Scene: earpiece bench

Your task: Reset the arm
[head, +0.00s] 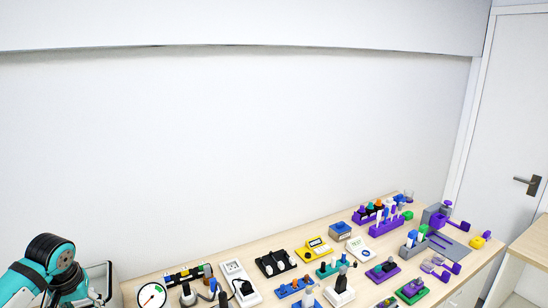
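Part of my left arm (62,270), teal and black, shows at the bottom left corner of the head view, beside the bench's left end. Its gripper is outside the picture. My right arm and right gripper are not in view. The wooden bench (300,235) runs along the wall at the bottom, and its front edge is mostly cut off.
The bench holds a round dial (151,296), a white power strip (240,284), a black holder (275,263), a yellow meter (314,249), a white tester (360,248) and several purple racks and fixtures. A white door (510,130) and a second table (531,246) stand at right.

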